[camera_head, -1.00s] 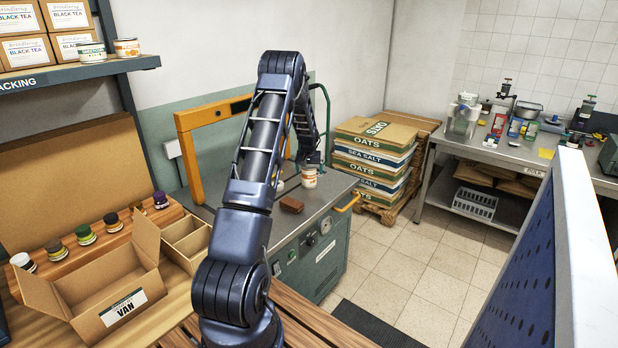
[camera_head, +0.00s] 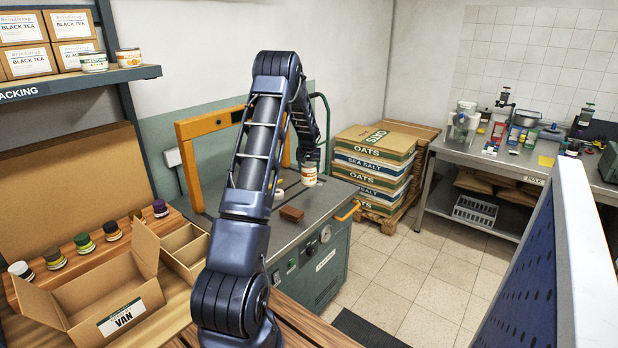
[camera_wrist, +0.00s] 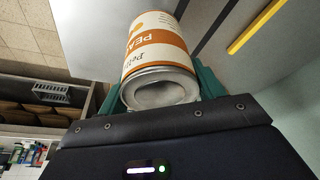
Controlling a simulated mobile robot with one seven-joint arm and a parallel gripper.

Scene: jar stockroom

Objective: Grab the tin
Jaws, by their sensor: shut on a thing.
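The tin (camera_wrist: 160,45) has a white label with an orange band reading "PEA…", the rest out of sight. My gripper (camera_wrist: 160,88) is shut on it, with a green finger on each side, and the tin's bare metal end faces the wrist camera. In the head view the tin (camera_head: 309,175) hangs under my gripper (camera_head: 310,166) over the far right part of the grey machine top (camera_head: 328,192). It looks a little above that surface, though the gap is hard to judge.
Oats and salt sacks (camera_head: 372,160) are stacked behind to the right. An open VAN box (camera_head: 100,290) and several small jars stand at left. A blue panel (camera_head: 530,260) rises at right.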

